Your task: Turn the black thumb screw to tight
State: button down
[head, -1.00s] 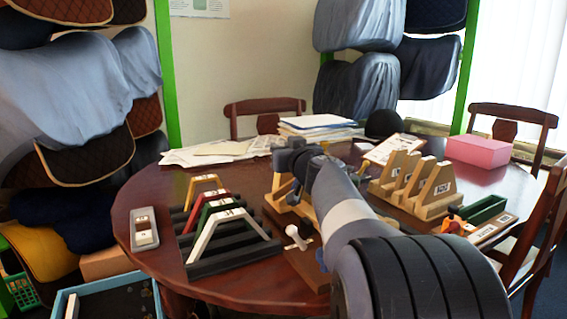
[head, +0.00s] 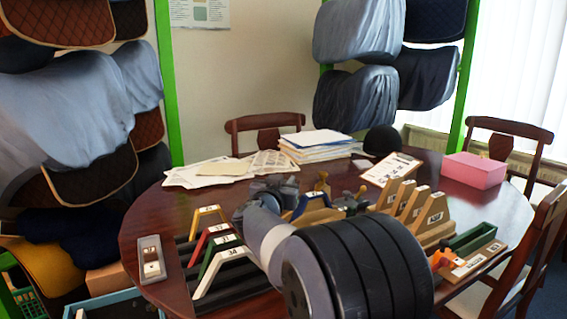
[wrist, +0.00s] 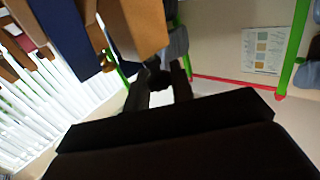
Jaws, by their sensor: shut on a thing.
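In the wrist view my gripper (wrist: 160,82) has its two dark fingers on either side of a small dark piece. I take this to be the black thumb screw (wrist: 158,78); it is in shadow and its angle cannot be read. A brown block and a navy block (wrist: 66,38) hang into the top of this tilted view, close to the fingers. In the head view my own arm covers the jaws and most of the wooden fixture (head: 312,203).
Coloured arch gauges (head: 222,262) stand in a black rack left of my arm. Slotted wooden blocks (head: 432,215), a green tray (head: 474,238) and a pink box (head: 474,169) are to the right. Papers (head: 318,145) and a black helmet (head: 382,140) lie behind.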

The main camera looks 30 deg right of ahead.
jog(key=m+g+h+p, duration=0.1)
jog(key=p, duration=0.2)
jog(key=m+g+h+p, duration=0.1)
jog(key=g+p, duration=0.1)
jog(key=p, duration=0.1)
jog(key=m+g+h+p, duration=0.1)
jog(key=p, duration=0.2)
jog(key=shift+r+m, duration=0.25)
jog(key=shift+m, duration=0.05)
jog(key=m+g+h+p, duration=0.1)
jog(key=g+p, duration=0.1)
jog(key=p, duration=0.1)
jog(key=m+g+h+p, duration=0.1)
jog(key=m+g+p, duration=0.1)
jog(key=g+p, duration=0.1)
jog(key=shift+m+g+h, duration=0.3)
jog(key=m+g+p, duration=0.1)
jog(key=g+p, duration=0.1)
jog(key=m+g+p, duration=0.2)
jog(key=g, duration=0.1)
jog(key=shift+f+m, duration=0.15)
jog(key=shift+m, duration=0.15)
jog(key=shift+f+m+g+y+p, duration=0.15)
jog(key=shift+m+g+p, duration=0.25)
jog(key=shift+m+g, duration=0.6)
jog(key=shift+r+m+g+y+p, duration=0.1)
jog(key=shift+m+g+y+p, duration=0.3)
jog(key=shift+g, duration=1.1)
jog(key=shift+f+m, duration=0.1)
jog(key=shift+m, duration=0.2)
